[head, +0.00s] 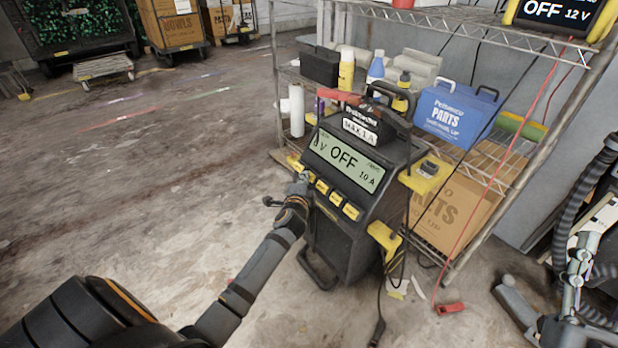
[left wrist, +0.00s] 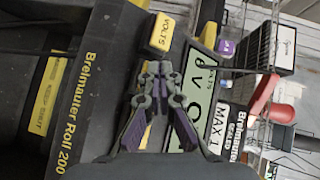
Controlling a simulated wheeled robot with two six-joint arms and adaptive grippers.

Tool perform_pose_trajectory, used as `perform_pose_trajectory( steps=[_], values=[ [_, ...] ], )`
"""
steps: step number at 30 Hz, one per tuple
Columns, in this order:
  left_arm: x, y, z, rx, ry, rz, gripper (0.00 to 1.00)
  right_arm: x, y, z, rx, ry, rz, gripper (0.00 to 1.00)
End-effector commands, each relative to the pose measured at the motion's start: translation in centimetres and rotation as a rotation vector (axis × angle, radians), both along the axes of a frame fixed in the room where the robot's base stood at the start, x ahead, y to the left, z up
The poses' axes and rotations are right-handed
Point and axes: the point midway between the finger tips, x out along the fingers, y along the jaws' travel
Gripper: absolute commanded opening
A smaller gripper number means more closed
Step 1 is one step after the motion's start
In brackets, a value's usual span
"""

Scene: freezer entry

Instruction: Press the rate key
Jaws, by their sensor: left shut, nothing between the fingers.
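The wheeled charger (head: 340,215) stands upright in front of the wire shelf. Its display (head: 346,160) reads OFF, with V at left and 10 A at right. A row of yellow keys (head: 336,198) runs below the display; their labels are too small to read in the head view. The left wrist view shows a key marked VOLTS (left wrist: 162,33) and part of another yellow key (left wrist: 145,138) behind my fingers, its label hidden. My left gripper (head: 302,182) is shut and empty at the left part of the key row. I cannot tell whether it touches a key.
The wire shelf (head: 455,20) behind holds bottles, a blue parts box (head: 455,112) and another unit reading OFF 12 V (head: 558,12). A red cable and a red clamp (head: 450,308) reach the floor at right.

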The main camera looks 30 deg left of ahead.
Motion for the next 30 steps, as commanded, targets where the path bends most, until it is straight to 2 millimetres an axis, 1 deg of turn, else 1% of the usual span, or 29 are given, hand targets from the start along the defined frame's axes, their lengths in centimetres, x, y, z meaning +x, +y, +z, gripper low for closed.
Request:
perform_pose_trajectory(
  steps=[17,26,30],
  values=[
    [0.2,-0.1,-0.1,-0.001,-0.001,-0.001,0.00,0.0,0.0,0.0,0.000,0.000,0.000,0.40],
    [-0.9,0.3,0.8,0.000,0.000,0.000,0.00,0.0,0.0,1.3,0.000,0.000,0.000,0.40],
    [-1.2,0.4,0.8,0.000,0.000,-0.001,0.00,0.0,0.0,1.3,0.000,0.000,0.000,0.40]
  ],
)
